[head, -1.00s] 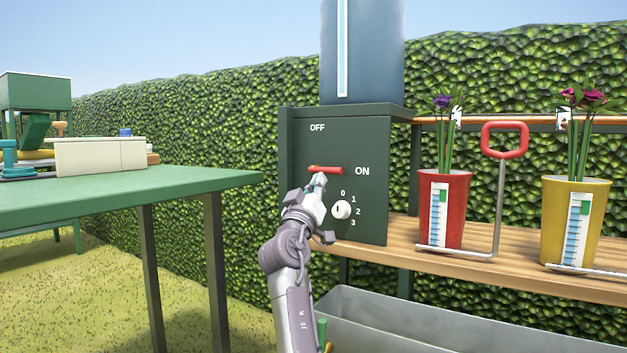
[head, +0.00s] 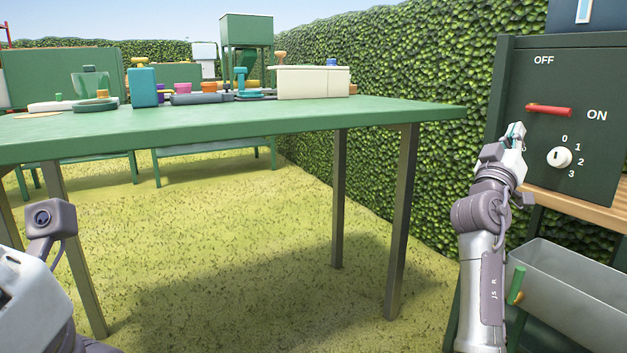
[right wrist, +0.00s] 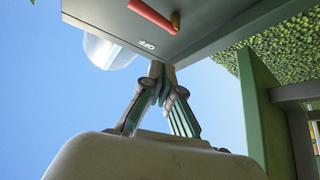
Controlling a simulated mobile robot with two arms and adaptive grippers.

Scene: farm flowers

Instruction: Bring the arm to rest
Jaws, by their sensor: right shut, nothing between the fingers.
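My right gripper (head: 515,132) is shut and empty at the right of the head view. It is just left of and below the red lever (head: 549,110) on the dark green control box (head: 590,80). The lever lies level and its free end is near the word ON. In the right wrist view the fingertips (right wrist: 157,68) are together, and the red lever (right wrist: 152,15) shows beyond them, apart from them. At the lower left of the head view is part of my own body; I see no left gripper.
A green table (head: 230,122) spans the left and middle, with several items on it, including a cream box (head: 312,82). A white dial (head: 558,157) is below the lever. A grey trough (head: 575,290) stands at the lower right. Grass is open under the table.

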